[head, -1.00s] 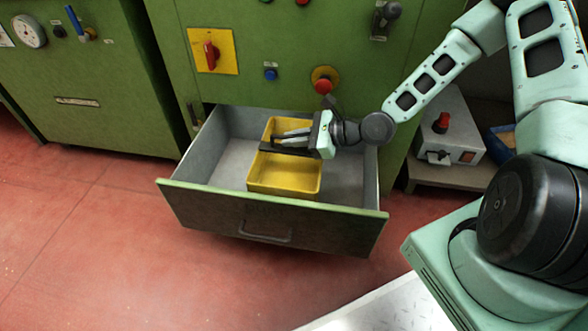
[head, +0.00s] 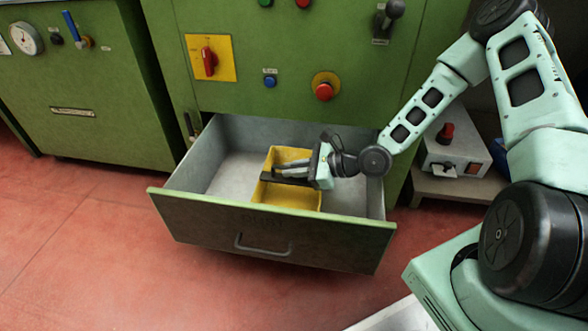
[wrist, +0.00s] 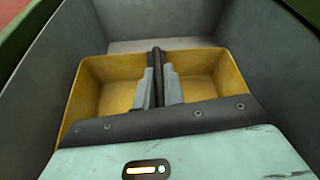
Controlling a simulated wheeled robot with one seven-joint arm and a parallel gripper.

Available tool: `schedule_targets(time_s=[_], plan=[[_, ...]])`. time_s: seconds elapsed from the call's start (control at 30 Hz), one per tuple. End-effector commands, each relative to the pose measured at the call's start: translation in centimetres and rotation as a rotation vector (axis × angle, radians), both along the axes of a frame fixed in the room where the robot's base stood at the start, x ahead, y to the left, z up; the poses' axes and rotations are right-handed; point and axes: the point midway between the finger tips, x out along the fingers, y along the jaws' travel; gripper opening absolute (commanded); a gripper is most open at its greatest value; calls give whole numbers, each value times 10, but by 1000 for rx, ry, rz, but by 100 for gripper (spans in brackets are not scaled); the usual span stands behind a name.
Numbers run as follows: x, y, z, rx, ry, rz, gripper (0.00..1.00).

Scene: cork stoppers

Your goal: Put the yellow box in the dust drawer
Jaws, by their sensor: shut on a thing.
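The yellow box (head: 287,197) is an open-topped tray, inside the open grey-lined dust drawer (head: 270,237) in the head view. Its lower part is hidden behind the drawer front. My gripper (head: 270,174) reaches in from the right, its fingers lying across the box, and is shut on it. In the wrist view the box (wrist: 88,92) spreads to both sides of my closed fingers (wrist: 158,62), inside the drawer's grey walls (wrist: 155,18). What part of the box lies between the fingers is hidden. I cannot tell whether the box touches the drawer floor.
Drawer floor is bare left of the box. The green cabinet (head: 290,95) above bears a red rotary switch (head: 209,61) and a red button (head: 324,91). A grey control box (head: 452,150) stands on a low shelf at right. Red floor lies in front.

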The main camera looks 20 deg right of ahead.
Motion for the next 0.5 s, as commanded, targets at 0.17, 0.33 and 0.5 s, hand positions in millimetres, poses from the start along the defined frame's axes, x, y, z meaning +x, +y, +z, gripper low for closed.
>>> schedule_targets(time_s=[0.17,0.33,0.5], plan=[[0,0,-5,1,0,0,0],[0,0,-10,1,0,-1,0],[0,0,-11,0,0,0,27]])
